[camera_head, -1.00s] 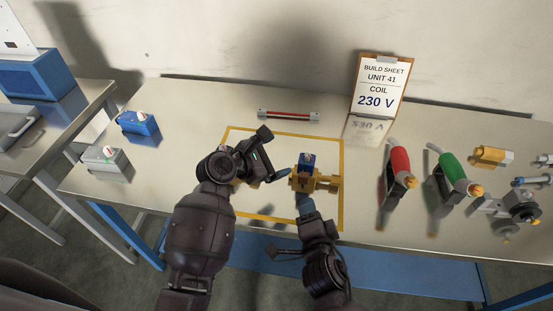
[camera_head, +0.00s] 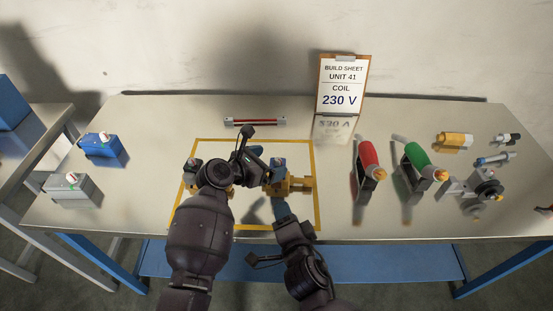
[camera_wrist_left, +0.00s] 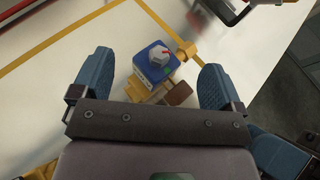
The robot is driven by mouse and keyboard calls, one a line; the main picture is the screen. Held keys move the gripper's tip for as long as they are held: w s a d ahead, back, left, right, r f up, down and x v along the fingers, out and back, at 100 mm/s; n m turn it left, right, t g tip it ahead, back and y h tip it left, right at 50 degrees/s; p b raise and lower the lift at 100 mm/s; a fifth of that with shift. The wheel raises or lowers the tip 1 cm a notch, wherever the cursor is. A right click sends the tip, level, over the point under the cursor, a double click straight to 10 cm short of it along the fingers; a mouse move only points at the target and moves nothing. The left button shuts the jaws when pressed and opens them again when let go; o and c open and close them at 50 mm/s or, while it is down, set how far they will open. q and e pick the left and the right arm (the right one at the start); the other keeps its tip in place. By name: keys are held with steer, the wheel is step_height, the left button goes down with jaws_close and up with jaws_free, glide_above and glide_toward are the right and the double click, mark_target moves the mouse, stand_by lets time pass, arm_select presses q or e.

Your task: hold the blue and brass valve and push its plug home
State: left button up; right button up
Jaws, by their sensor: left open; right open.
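The blue and brass valve (camera_head: 274,181) sits inside the yellow taped area, with its brass stub to the right. In the left wrist view the valve (camera_wrist_left: 155,62) shows a blue block topped by a white piece with a red mark, above a brass body. Which part is the plug, and how deep it sits, I cannot tell. My left gripper (camera_head: 259,160) is open at the valve's upper left; its blue fingers (camera_wrist_left: 158,85) are apart with the valve ahead between them. My right gripper (camera_head: 282,210) is open close in front of the valve; contact is unclear.
Blue (camera_head: 103,149) and grey (camera_head: 72,188) boxes stand left. A red bar (camera_head: 255,121) and build sheet (camera_head: 343,85) are behind. Red (camera_head: 368,158) and green (camera_head: 416,160) tools stand right.

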mark_target(277, 160)
arm_select(q)
steer(key=shift+x, duration=1.95)
steer(key=c, duration=1.3)
steer(key=shift+o, duration=0.2)
